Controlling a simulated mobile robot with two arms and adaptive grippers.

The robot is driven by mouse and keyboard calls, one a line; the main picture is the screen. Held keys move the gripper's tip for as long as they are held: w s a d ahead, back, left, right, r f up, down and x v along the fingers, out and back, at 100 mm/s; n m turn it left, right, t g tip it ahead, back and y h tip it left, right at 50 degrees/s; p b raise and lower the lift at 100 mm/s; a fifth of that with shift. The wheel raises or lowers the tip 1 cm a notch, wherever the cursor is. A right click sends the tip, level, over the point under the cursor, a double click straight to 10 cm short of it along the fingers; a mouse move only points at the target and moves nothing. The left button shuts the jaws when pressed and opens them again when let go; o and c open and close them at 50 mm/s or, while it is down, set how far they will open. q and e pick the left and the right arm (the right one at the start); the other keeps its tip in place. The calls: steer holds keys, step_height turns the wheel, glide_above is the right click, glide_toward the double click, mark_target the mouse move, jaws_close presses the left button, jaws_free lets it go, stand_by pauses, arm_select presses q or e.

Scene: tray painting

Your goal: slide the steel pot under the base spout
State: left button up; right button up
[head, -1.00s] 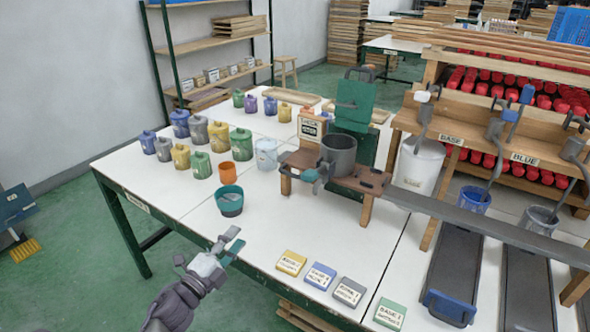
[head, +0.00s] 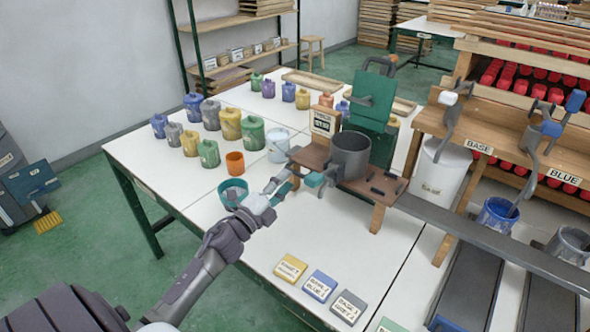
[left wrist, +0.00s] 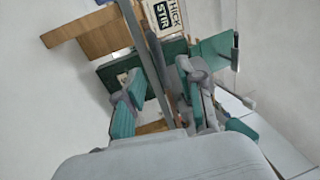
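The steel pot (head: 350,158) is a dark grey open pot standing upright on a small wooden stand (head: 388,186). The base spout (head: 447,118) is a grey bent pipe with a white knob, to the right of the pot, above the BASE sign (head: 479,147). My right gripper is not in view.
A long grey bar (head: 480,240) runs right from the stand. A white bucket (head: 441,172) stands below the BASE sign. A green mixer (head: 372,103) rises behind the pot. A teal bowl (head: 231,190) and orange cup (head: 235,162) lie close to my left arm.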

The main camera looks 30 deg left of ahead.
mark_target(295, 173)
arm_select(q)
steer(key=x, duration=0.4)
steer(key=shift+w, duration=0.3)
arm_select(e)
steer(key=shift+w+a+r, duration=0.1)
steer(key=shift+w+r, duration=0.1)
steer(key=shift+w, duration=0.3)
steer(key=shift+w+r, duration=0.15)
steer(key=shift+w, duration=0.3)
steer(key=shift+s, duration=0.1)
arm_select(q)
jaws_close()
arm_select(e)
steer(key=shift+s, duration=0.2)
